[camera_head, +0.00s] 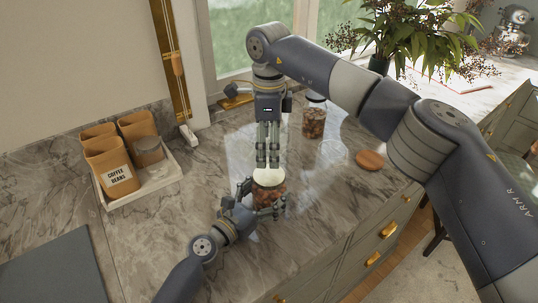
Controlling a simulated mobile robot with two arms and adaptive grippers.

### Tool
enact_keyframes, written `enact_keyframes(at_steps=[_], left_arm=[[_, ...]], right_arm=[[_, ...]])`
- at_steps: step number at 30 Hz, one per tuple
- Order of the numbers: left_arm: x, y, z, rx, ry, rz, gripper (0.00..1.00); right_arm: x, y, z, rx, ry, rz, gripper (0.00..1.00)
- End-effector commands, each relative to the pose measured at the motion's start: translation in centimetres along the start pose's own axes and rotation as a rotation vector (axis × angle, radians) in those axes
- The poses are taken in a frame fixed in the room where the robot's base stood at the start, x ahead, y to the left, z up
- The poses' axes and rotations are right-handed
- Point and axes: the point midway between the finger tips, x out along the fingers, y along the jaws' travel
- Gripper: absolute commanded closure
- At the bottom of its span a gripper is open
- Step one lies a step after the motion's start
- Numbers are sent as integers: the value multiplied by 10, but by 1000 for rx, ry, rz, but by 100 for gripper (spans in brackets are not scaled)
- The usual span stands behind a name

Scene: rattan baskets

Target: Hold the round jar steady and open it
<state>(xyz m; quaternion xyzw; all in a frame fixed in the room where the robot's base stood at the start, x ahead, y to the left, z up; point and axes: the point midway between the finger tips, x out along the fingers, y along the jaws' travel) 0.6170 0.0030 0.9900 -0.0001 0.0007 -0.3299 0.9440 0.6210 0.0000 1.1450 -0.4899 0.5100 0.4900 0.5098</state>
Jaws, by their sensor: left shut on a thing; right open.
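The round jar (268,192) stands on the marble counter, with brown contents showing through its glass and a pale round top (268,177). My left gripper (262,201) is shut around the jar's body from the lower left. My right gripper (267,163) points straight down above the pale top, with its fingers close to it. The fingers look near each other, and I cannot tell whether they touch the top.
Another glass jar (314,121) stands behind, to the right. A round wooden disc (369,160) lies at the right. A white tray (157,185) with brown canisters (112,170) is at the left. The counter between the tray and the jar is clear.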

Motion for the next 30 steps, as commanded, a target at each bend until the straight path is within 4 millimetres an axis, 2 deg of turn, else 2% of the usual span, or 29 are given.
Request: enact_keyframes(at_steps=[30], left_arm=[[1, 1, 3, 0, -6, 1, 89]], right_arm=[[0, 0, 0, 1659, 0, 1, 14]])
